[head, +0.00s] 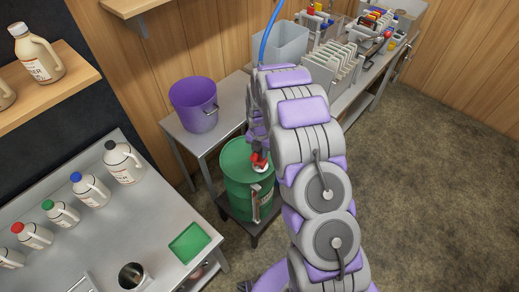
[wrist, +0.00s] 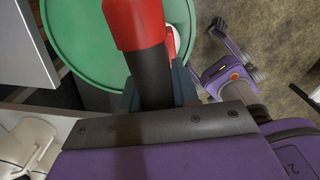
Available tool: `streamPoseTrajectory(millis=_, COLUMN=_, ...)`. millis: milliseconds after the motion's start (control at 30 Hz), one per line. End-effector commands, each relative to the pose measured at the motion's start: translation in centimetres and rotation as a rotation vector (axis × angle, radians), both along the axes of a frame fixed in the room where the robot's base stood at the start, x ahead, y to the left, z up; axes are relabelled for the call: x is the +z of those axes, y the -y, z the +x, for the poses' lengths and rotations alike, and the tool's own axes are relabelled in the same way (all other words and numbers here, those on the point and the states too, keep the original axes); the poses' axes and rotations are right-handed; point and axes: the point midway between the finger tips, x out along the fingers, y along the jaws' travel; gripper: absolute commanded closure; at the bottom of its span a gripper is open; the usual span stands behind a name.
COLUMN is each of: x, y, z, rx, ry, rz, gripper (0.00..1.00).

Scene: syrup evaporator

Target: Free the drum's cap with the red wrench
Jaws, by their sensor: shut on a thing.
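The green drum (head: 238,180) stands on a low dark stand, and its green top (wrist: 85,45) fills the upper left of the wrist view. My gripper (wrist: 160,88) is shut on the red wrench (wrist: 138,25), around the black part of its handle. The wrench's red part reaches out over the drum top. In the head view the red wrench (head: 259,158) shows just above a small pale cap (head: 260,167) at the drum's edge. The cap is mostly hidden behind the wrench in the wrist view. I cannot tell whether the wrench grips the cap.
A purple bucket (head: 194,108) stands on a metal table left of the drum. A steel bench (head: 140,215) at lower left carries several jugs and a green tray (head: 189,242). A rack (head: 333,65) stands on the back bench. The floor (head: 430,170) at right is clear.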

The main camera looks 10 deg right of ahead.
Motion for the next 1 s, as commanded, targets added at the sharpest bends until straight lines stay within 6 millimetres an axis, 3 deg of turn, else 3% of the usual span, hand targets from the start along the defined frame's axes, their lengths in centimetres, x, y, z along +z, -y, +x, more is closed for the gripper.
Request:
streamPoseTrajectory(millis=200, x=0.09, y=0.02, z=-0.03, rx=0.187, ry=0.001, rz=0.000, gripper=1.00)
streamPoseTrajectory(millis=500, x=0.01, y=0.08, z=-0.03, rx=0.202, ry=0.001, rz=-0.001, gripper=1.00)
streamPoseTrajectory(millis=733, x=0.00, y=0.09, z=-0.05, rx=0.376, ry=0.000, rz=0.001, gripper=1.00)
streamPoseTrajectory(millis=1000, x=-0.01, y=0.14, z=-0.06, rx=0.395, ry=0.000, rz=0.000, gripper=1.00)
